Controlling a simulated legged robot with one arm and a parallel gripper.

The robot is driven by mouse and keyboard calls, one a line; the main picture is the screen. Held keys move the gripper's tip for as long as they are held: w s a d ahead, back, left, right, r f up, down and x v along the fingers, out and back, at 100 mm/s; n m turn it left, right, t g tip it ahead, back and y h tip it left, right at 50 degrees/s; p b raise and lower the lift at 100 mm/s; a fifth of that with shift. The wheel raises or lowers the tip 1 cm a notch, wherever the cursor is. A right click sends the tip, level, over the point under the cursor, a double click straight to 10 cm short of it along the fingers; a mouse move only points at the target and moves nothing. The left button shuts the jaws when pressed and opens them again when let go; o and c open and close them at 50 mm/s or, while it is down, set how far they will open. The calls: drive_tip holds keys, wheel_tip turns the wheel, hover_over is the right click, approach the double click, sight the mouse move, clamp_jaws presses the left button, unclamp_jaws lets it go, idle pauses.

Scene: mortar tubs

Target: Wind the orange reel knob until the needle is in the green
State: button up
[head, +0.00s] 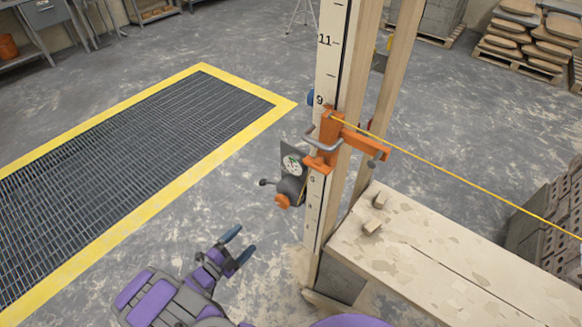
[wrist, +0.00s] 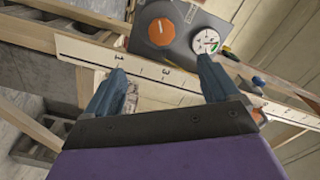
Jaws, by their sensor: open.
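The orange reel knob (wrist: 160,31) is a round disc with a pale line across its face, on a dark grey plate. Beside it on that plate is the white dial (wrist: 206,41), with a small green part at its edge; I cannot tell where its needle points. In the head view the knob (head: 282,201) sits low on the reel at the measuring post, below the dial (head: 292,163). My gripper (head: 238,244) is open and empty, left of and below the knob, apart from it. In the wrist view the knob lies beyond the gap between my fingertips (wrist: 160,66).
A numbered post (head: 330,50) carries an orange clamp (head: 328,140) with a metal handle. A yellow line (head: 460,178) runs from it to the right. Left is a yellow-edged floor grate (head: 130,165). Floor around my gripper is clear.

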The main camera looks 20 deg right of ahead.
drive_tip(key=n, duration=2)
approach(280, 204)
drive_tip(key=x, duration=0.9)
drive_tip(key=shift+w+d, duration=0.1)
drive_tip(key=c, duration=1.1)
drive_tip(key=shift+o, duration=0.2)
drive_tip(key=shift+r+m+p, duration=0.25)
drive_tip(key=shift+m+p, duration=0.9)
drive_tip(key=shift+m, duration=0.05)
drive_tip(key=shift+f+m+p, duration=0.2)
drive_tip(key=shift+m+p, duration=0.25)
drive_tip(key=shift+m, duration=0.75)
